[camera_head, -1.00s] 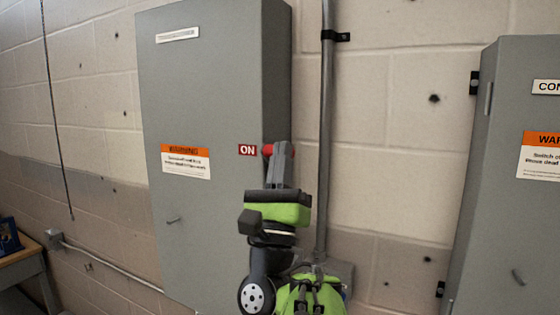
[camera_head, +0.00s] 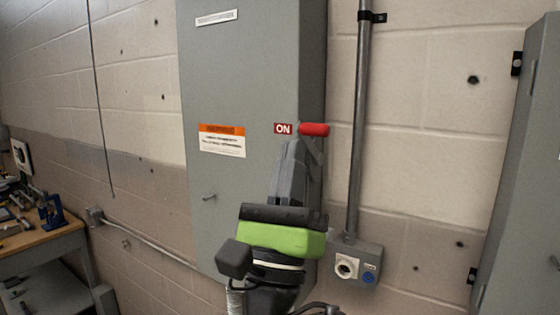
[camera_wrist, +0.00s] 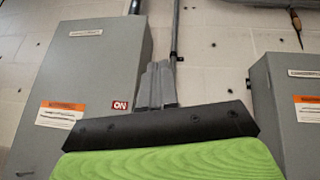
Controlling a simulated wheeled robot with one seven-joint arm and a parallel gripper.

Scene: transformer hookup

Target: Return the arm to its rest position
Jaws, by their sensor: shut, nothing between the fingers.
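My gripper (camera_head: 293,160) is in the middle of the head view, pointing up with its grey fingers together and nothing between them. It is in front of the right part of a grey wall cabinet (camera_head: 225,75). The cabinet's red-ended handle (camera_head: 314,129) shows just right of my fingertips, beside the ON label (camera_head: 283,129); I cannot tell whether the fingers touch it. In the wrist view the shut fingers (camera_wrist: 157,82) stand against the wall, right of the ON label (camera_wrist: 120,105). The lower part of my arm is cut off by the frame.
A second grey cabinet (camera_head: 530,180) stands at the right. A conduit (camera_head: 359,120) runs down to an outlet box (camera_head: 357,262) close right of my arm. A workbench with tools (camera_head: 40,237) is at far left. Bare wall (camera_head: 440,130) lies between the cabinets.

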